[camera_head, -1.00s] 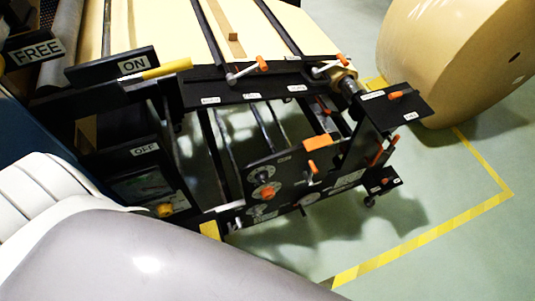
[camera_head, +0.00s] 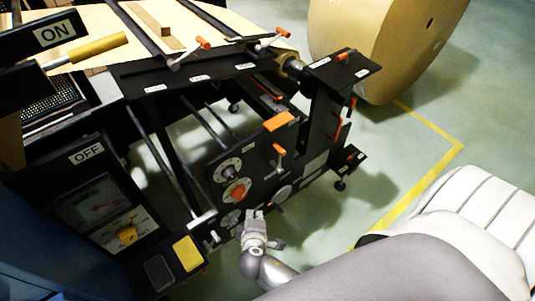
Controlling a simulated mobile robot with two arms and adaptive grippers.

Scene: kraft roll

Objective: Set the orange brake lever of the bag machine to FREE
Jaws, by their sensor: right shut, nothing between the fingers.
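The bag machine (camera_head: 225,70) is a black frame with a tan sheet on top. It carries several small orange-handled levers: two on the top bar (camera_head: 270,40), one on the right-hand plate (camera_head: 344,56) and one on the front panel (camera_head: 278,151). I cannot tell which is the brake lever; the small labels are unreadable and no FREE label shows now. My right gripper (camera_head: 253,214) is shut and empty, pointing up at the lower front panel. It appears below the front-panel lever and the orange dial (camera_head: 237,191); whether it touches the panel is unclear. My left gripper is out of view.
A control box (camera_head: 90,205) with a gauge and yellow knob stands at left, below a yellow-handled lever (camera_head: 97,47) and ON and OFF labels. A large kraft roll (camera_head: 375,45) stands at back right. Yellow-striped floor tape (camera_head: 430,170) borders clear green floor.

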